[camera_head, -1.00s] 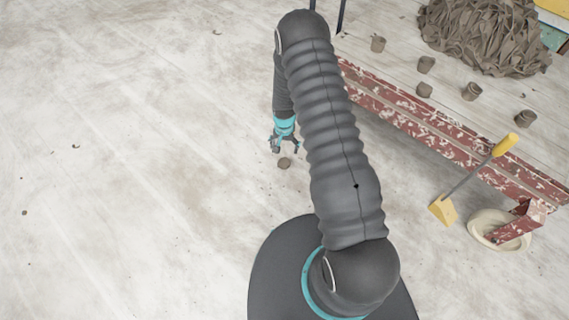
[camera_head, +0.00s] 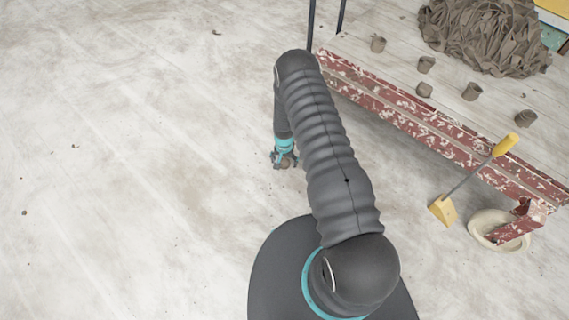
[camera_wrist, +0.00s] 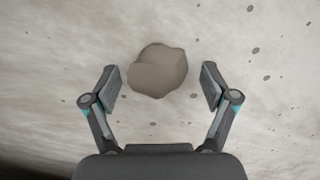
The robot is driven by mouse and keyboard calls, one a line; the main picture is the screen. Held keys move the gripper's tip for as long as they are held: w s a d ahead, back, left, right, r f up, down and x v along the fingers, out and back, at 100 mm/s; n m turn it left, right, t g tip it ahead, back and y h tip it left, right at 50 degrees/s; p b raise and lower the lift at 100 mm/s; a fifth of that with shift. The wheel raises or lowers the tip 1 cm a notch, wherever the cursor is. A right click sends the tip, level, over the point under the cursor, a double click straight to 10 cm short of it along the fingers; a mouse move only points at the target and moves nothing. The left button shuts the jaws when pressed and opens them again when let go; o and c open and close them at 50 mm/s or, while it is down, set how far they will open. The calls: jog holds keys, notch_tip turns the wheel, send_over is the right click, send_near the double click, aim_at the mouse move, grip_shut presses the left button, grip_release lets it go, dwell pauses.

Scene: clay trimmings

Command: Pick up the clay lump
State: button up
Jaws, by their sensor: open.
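The clay lump (camera_wrist: 158,71) is a rounded grey-brown piece on the pale floor. In the wrist view it lies between my gripper's two open fingers (camera_wrist: 158,88), towards their tips, with a gap on each side. In the head view my gripper (camera_head: 285,163) is low over the floor, with the lump (camera_head: 286,162) showing small and partly hidden between the fingers. My gripper is open and holds nothing.
The floor to the left is mostly clear.

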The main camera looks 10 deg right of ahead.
jog(key=shift+f, duration=0.15)
jog(key=c, duration=1.4)
